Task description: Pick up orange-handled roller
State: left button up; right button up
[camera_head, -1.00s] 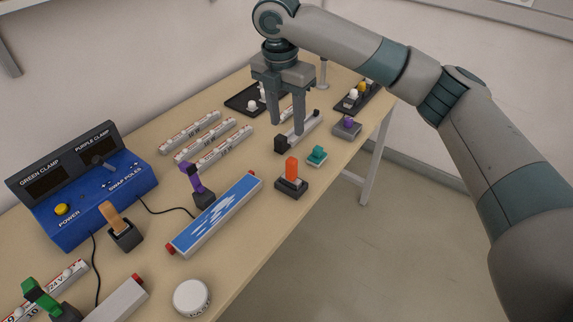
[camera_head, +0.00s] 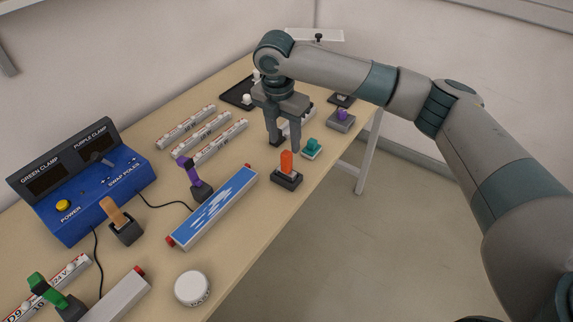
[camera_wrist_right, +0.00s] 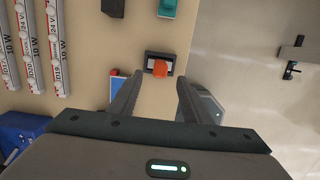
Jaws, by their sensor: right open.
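The orange-handled roller (camera_head: 287,166) stands near the table's right edge, its upright orange handle in a dark rectangular base. My right gripper (camera_head: 283,144) is open and empty, fingers pointing down, just beyond the roller in the head view. In the right wrist view the orange handle (camera_wrist_right: 160,68) shows beyond and between the two open fingers (camera_wrist_right: 158,82). No contact with the handle is visible. My left gripper is not in view.
A teal-handled piece (camera_head: 312,147) sits close behind the roller and a purple-topped block (camera_head: 341,118) beyond it. A blue-white bar (camera_head: 215,205) and purple clamp (camera_head: 193,180) lie left. Open floor is right of the table edge.

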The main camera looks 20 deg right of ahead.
aim_at(286, 153)
jog(key=shift+w+d+f+p, duration=0.15)
jog(key=shift+f+p, duration=0.2)
jog(key=shift+f, duration=1.55)
jog(key=shift+f+p, duration=0.35)
jog(key=shift+p, duration=0.05)
jog(key=f+p, duration=0.1)
jog(key=f, duration=0.2)
jog(key=shift+d+p, duration=0.2)
jog(key=shift+p, duration=0.1)
jog(key=shift+w+f, duration=0.15)
jog(key=shift+f, duration=0.6)
grip_shut()
